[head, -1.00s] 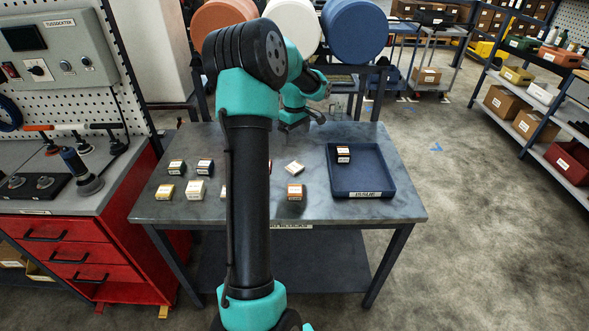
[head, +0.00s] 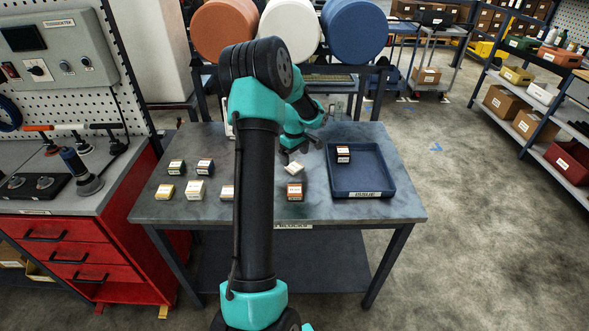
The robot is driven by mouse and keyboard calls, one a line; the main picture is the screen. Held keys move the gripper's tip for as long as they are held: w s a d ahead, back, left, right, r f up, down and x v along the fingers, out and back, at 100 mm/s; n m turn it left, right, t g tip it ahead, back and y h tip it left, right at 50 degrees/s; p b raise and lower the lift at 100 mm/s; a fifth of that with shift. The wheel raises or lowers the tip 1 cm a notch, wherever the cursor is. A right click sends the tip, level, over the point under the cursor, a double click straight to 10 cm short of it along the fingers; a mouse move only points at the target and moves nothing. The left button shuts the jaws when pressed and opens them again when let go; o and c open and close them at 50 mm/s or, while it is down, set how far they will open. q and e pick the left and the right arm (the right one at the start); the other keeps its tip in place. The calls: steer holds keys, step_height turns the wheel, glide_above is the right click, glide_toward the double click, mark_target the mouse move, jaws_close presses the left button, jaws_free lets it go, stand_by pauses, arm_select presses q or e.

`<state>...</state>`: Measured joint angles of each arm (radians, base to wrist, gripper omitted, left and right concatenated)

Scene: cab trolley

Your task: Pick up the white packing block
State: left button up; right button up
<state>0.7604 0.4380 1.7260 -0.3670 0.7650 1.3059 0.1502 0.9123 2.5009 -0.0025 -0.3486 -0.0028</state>
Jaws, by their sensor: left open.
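Several small blocks with pale label tops stand on the grey metal table. A pale, whitish block (head: 294,168) sits turned at an angle near the table's middle. Another whitish block (head: 195,190) stands in the front left row. I cannot tell for sure which is the white packing block. My left gripper (head: 300,149) is open and empty, low over the back middle of the table, just behind the turned block and apart from it. My left arm covers part of the table's middle. My right gripper is not in view.
A blue tray (head: 374,186) at the right holds an orange and black block (head: 343,154). An orange block (head: 295,192) stands in front of the turned one. Dark-sided blocks (head: 176,167) and a yellow block (head: 165,191) are at the left. Large drums (head: 354,30) stand behind the table.

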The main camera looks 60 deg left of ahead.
mark_target(295, 167)
arm_select(q)
steer(key=shift+f, duration=2.55)
steer(key=shift+c, duration=0.3)
steer(key=c, duration=0.9)
steer(key=shift+a+r, duration=0.1)
steer(key=shift+c, duration=0.2)
steer(key=shift+w+r, duration=0.1)
steer(key=shift+r, duration=0.45)
steer(key=shift+d+r, duration=0.25)
steer(key=shift+r, duration=0.95)
steer(key=s+d, duration=0.2)
steer(key=d, duration=0.2)
steer(key=s+d+r, duration=0.1)
steer(key=s+d, duration=0.2)
steer(key=d, duration=0.2)
steer(key=s+d, duration=0.2)
steer(key=d, duration=0.2)
steer(key=shift+s+d+r, duration=0.15)
steer(key=shift+s+d, duration=0.15)
steer(key=shift+s, duration=0.1)
